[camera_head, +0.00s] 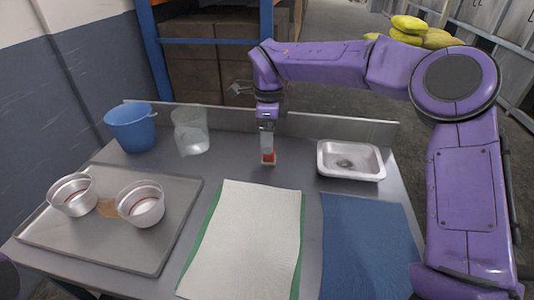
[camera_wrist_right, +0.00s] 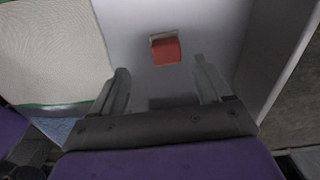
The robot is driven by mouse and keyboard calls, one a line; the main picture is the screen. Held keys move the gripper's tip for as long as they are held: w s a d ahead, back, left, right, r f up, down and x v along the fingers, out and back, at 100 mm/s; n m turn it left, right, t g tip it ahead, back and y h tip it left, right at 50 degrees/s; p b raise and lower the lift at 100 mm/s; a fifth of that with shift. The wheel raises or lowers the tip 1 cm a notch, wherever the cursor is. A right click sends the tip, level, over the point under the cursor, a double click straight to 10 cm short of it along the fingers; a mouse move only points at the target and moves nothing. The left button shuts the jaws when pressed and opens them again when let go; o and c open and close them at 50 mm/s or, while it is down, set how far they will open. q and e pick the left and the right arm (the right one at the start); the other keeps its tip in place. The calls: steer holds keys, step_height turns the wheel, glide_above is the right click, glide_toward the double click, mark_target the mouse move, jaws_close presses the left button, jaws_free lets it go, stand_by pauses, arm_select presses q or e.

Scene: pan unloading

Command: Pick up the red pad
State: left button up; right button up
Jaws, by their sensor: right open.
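The red pad (camera_head: 268,158) is a small red block with a pale edge on the grey table, toward the back middle. My right gripper (camera_head: 267,148) points down at it from above and partly hides it in the head view. In the right wrist view the pad (camera_wrist_right: 166,50) lies beyond the fingertips, between the lines of the two fingers. The right gripper (camera_wrist_right: 160,72) is open there, with nothing between its fingers. I cannot tell the exact height of the fingertips above the pad. My left gripper is out of view.
A white cloth with green edges (camera_head: 245,240) lies in front of the pad, with a blue mat (camera_head: 368,245) to its right. A metal basin (camera_head: 351,175) stands right. A clear container (camera_head: 190,145) and blue bucket (camera_head: 131,143) stand left, behind a tray (camera_head: 150,256) with two metal pans.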

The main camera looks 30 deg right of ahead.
steer(key=f, duration=0.6)
steer(key=shift+w+d+f+p, duration=0.25)
steer(key=shift+w+f+p, duration=0.1)
steer(key=shift+w+p, duration=0.05)
steer(key=c, duration=1.1)
steer(key=shift+c, duration=0.2)
steer(key=shift+r, duration=0.1)
steer(key=shift+r, duration=0.3)
step_height(320, 180, up, 3)
steer(key=shift+a+f, duration=0.1)
steer(key=shift+f, duration=0.1)
steer(key=s+a+r+b, duration=0.3)
steer(key=s+a+r, duration=0.5)
steer(key=a, duration=0.3)
steer(key=shift+r, duration=0.8)
steer(key=shift+s+a, duration=0.1)
